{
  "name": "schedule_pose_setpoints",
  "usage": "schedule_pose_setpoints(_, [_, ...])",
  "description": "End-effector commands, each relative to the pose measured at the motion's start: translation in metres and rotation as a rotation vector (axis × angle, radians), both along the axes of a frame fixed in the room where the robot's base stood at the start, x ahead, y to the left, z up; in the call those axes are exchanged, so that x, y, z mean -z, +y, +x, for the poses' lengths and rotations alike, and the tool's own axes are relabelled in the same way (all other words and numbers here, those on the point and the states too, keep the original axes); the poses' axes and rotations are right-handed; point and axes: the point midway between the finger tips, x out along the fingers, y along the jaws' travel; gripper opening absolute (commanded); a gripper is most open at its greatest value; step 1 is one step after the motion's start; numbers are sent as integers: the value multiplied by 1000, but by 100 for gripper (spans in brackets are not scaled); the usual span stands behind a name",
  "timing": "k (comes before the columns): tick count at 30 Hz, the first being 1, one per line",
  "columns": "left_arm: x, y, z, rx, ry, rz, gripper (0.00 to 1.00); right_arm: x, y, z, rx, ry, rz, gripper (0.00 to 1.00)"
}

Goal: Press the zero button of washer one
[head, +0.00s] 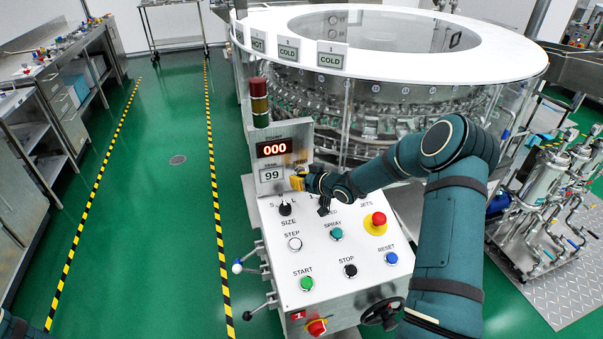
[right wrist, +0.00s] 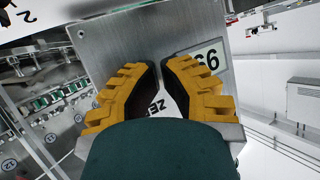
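Washer one's control console (head: 325,255) stands in front of the round washer, with a small red "1" plate (head: 298,315) low on its front. Its upright panel carries a red "000" display (head: 275,148) and a "99" plate (head: 271,175). My right gripper (head: 297,182) is at this panel, just right of the "99" plate. In the right wrist view its yellow fingers (right wrist: 159,66) converge at the tips and hold nothing. The zero button itself is hidden. My left gripper is out of view.
The sloping console top has a red emergency knob (head: 378,219), a green start button (head: 306,283), a black stop button (head: 350,270) and a blue reset button (head: 391,258). Levers stick out at its left side. The green floor left of it is clear.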

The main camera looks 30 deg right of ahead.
Motion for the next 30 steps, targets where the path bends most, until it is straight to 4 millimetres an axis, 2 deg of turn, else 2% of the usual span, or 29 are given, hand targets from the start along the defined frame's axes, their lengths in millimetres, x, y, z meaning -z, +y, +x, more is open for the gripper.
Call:
schedule_pose_setpoints(12, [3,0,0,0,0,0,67,0,4,-15,0,-1,0,0])
schedule_pose_setpoints(23, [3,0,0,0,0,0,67,-1,4,-18,0,-1,0,0])
schedule_pose_setpoints(30, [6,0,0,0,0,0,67,0,9,-37,0,-1,-1,0])
